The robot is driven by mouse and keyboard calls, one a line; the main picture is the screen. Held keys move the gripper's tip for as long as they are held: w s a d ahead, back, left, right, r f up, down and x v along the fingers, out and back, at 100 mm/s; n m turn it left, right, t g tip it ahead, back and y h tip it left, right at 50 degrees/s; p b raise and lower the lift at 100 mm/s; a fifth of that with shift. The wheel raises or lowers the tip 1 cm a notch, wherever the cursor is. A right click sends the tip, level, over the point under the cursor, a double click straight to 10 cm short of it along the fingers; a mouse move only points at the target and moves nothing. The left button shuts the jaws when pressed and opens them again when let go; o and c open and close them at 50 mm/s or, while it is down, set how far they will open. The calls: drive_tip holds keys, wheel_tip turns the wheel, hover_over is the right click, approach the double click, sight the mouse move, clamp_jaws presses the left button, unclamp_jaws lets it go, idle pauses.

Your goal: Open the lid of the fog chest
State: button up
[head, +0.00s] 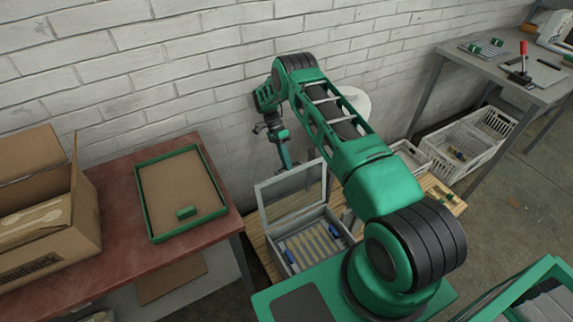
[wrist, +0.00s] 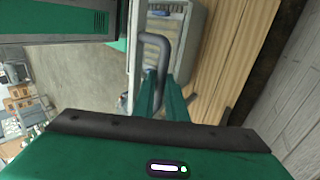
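The fog chest (head: 345,238) is a low grey box on the wooden slatted floor, with slats and small blue items inside. Its lid (head: 292,192), a grey frame with a clear pane, stands raised at a steep angle at the left and back of the box. My gripper (head: 288,164) is at the lid's upper edge. In the wrist view, a dark grey bent handle (wrist: 155,42) runs down to my green fingers (wrist: 165,88), which look closed around its lower end. The exact contact is partly hidden.
A red-brown table (head: 110,215) on the left holds a green-rimmed tray (head: 145,205) and an open cardboard box (head: 85,235). White crates (head: 468,150) stand right, below a grey workbench (head: 455,55). A brick wall (head: 150,60) runs behind.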

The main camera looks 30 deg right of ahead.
drive_tip(key=o, duration=0.4)
drive_tip(key=shift+d, duration=0.15)
drive_tip(key=shift+c, duration=0.2)
drive_tip(key=shift+r, duration=0.15)
drive_tip(key=r, duration=0.2)
drive_tip(key=a+r, duration=0.1)
drive_tip(key=r, duration=0.1)
drive_tip(key=shift+s+a+r, duration=0.1)
drive_tip(key=shift+a+r, duration=0.1)
drive_tip(key=shift+r, duration=0.1)
drive_tip(key=s+a+r, duration=0.4)
drive_tip(key=a+r, duration=0.2)
drive_tip(key=a, duration=0.3)
drive_tip(key=shift+a, duration=0.35)
